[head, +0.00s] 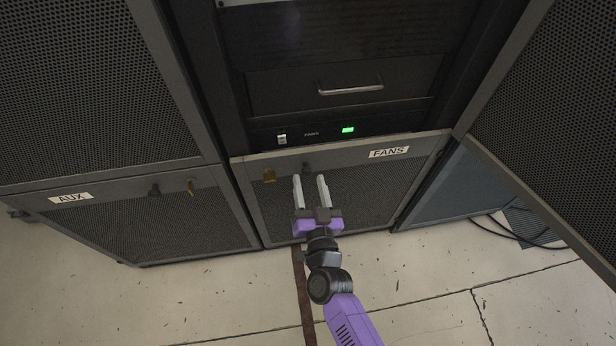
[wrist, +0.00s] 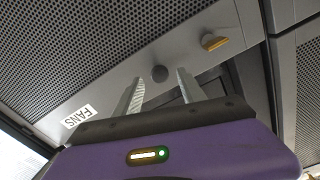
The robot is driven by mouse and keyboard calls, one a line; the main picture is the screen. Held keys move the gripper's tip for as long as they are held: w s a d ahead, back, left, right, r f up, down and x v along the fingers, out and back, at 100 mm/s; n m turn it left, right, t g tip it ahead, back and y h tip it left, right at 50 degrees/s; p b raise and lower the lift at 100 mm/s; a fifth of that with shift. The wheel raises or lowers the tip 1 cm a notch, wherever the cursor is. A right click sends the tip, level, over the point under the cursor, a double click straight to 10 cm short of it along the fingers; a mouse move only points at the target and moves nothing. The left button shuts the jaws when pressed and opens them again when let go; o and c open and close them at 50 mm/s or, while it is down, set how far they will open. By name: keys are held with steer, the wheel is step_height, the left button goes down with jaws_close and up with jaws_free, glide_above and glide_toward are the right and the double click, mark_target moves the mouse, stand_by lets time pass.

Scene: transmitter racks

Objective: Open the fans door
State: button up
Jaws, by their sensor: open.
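The fans door (head: 345,198) is a low perforated grey panel with a white FANS label (head: 388,152). It looks shut or nearly shut. A dark round knob (head: 306,168) and a brass latch (head: 270,176) sit along its top edge. In the wrist view the knob (wrist: 160,73) shows between and just beyond my fingertips, with the brass latch (wrist: 215,42) to its right. My gripper (head: 310,179) is open in front of the door, its two fingers spread either side of the knob. I cannot tell whether they touch it. The label also shows in the wrist view (wrist: 78,117).
The AUX door (head: 150,225), with its own knob and brass latch, is at the left. A drawer with a metal handle (head: 350,89) and a green-lit panel (head: 347,130) are above. A large mesh door (head: 560,110) stands out at the right. Cables (head: 520,237) lie on the floor.

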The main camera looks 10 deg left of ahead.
steer(key=shift+x, duration=1.3)
jaws_close()
stand_by(0.5)
